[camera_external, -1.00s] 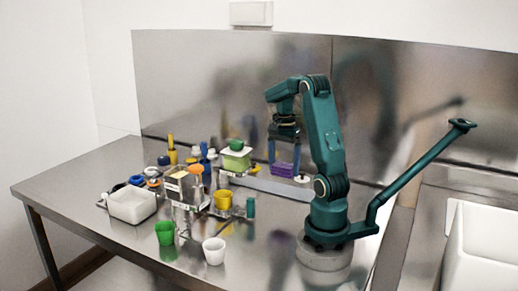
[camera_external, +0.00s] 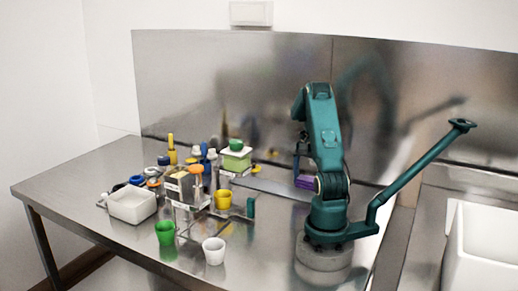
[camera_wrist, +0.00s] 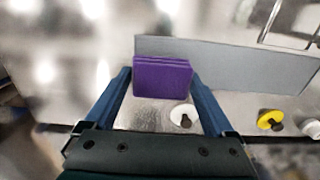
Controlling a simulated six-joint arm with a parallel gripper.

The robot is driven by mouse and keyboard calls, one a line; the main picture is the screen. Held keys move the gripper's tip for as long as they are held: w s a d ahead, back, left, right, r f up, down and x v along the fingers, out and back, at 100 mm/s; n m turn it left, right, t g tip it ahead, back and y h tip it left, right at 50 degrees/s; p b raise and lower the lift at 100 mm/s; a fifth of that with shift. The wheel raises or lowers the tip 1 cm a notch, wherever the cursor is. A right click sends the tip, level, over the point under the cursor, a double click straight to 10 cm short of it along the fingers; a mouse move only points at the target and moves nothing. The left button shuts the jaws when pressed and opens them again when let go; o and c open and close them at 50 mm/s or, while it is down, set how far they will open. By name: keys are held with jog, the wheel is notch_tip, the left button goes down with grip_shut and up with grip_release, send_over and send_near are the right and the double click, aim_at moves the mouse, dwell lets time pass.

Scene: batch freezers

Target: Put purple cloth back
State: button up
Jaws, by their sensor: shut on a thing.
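The purple cloth (camera_wrist: 162,78) is a folded block between the two blue fingers of my gripper (camera_wrist: 160,80) in the wrist view. My gripper is shut on it. In the external view the cloth (camera_external: 304,183) shows low behind my arm, near the table's back right. My gripper (camera_external: 303,174) is partly hidden there by my own arm. I cannot tell whether the cloth touches the table.
A long grey strip (camera_wrist: 235,63) lies beyond the cloth. The steel table's front right is clear.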

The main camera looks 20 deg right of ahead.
jog(key=shift+f, duration=1.35)
jog(key=shift+f, duration=0.15)
jog(key=o, duration=1)
notch_tip(320, 180, up, 12)
jog(key=shift+r, duration=0.15)
jog(key=s+a+r+n+t, duration=0.1)
jog(key=s+a+n+t, duration=0.1)
jog(key=s+n, duration=0.2)
jog(key=s+a+r+n+t, duration=0.1)
jog(key=s+a+n+t, duration=0.1)
jog(key=s+n, duration=0.3)
jog(key=shift+s+r+t, duration=0.25)
jog(key=shift+s+t, duration=0.55)
jog(key=shift+s, duration=1.35)
